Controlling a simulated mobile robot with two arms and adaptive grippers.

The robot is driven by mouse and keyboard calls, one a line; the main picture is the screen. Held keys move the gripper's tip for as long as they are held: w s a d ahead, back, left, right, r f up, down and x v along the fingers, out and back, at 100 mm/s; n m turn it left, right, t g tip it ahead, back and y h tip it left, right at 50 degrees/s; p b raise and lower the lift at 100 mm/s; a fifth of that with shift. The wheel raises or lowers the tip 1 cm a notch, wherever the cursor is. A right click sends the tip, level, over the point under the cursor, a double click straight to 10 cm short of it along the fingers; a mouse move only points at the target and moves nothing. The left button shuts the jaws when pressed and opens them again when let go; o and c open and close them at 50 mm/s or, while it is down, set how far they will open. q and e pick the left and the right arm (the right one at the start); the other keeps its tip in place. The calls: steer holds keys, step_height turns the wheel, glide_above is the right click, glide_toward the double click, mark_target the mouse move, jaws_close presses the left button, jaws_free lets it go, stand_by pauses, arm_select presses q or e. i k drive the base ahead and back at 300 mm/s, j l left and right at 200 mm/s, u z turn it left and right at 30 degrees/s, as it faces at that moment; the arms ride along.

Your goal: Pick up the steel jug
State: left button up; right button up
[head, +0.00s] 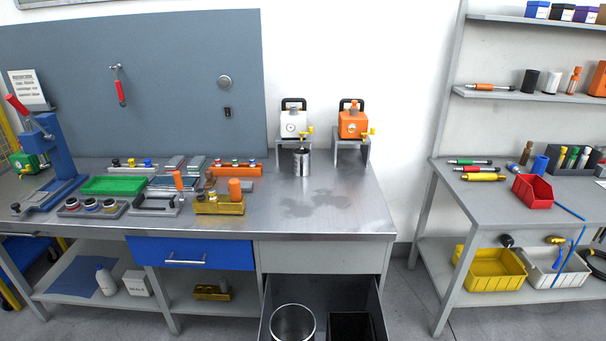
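A steel jug (302,163) stands upright on the metal workbench (330,205) in the head view. It is in front of the stand of the white canister (293,122), just below the yellow tap (308,131). Its mouth looks dark, and I cannot tell what is inside. A larger round steel vessel (293,323) sits in the open drawer (373,310) at the bottom and is partly cut off by the picture edge. Neither of my grippers is in view.
An orange canister (354,122) stands on a stand right of the white one. Tools, a green tray (112,185) and a brass block (219,206) crowd the bench's left half. The bench right of the jug is clear, with dark stains. A shelving unit (435,180) stands at right.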

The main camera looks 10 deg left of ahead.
mark_target(301, 157)
steer(key=i+j+z, duration=0.1)
steer(key=z, duration=0.35)
steer(key=j+z, duration=0.4)
steer(key=i+j+z, duration=0.1)
steer(key=z, duration=0.35)
steer(key=k+j, duration=0.05)
steer(key=j, duration=0.05)
